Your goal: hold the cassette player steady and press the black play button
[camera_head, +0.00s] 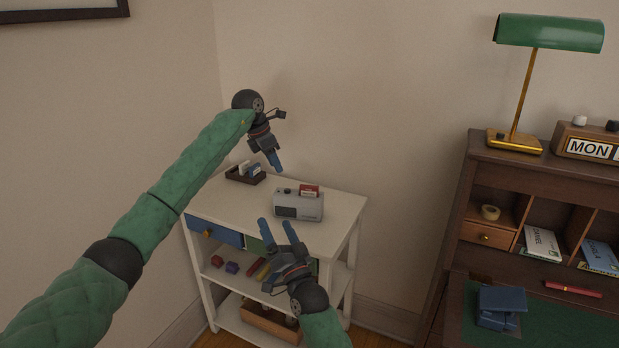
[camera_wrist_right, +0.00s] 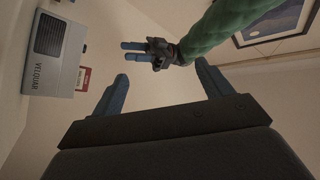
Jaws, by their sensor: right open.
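The grey cassette player (camera_head: 298,205) stands on the white cabinet's top, with a red cassette or label (camera_head: 309,190) at its upper edge. A small dark button (camera_head: 287,190) shows on its top. In the right wrist view the player (camera_wrist_right: 57,48) is at the upper left, marked VELOUAR. My left gripper (camera_head: 277,165) is above and behind the player, touching nothing; its two fingers look slightly apart in the right wrist view (camera_wrist_right: 128,51). My right gripper (camera_head: 275,223) is open and empty in front of the player, fingers pointing up toward it.
The white cabinet (camera_head: 345,205) has a bare right end. A dark holder with cards (camera_head: 245,175) stands at its back left. Small coloured blocks lie on the shelf below. A wooden desk (camera_head: 455,215) with a green lamp (camera_head: 548,32) stands to the right. The wall is close behind.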

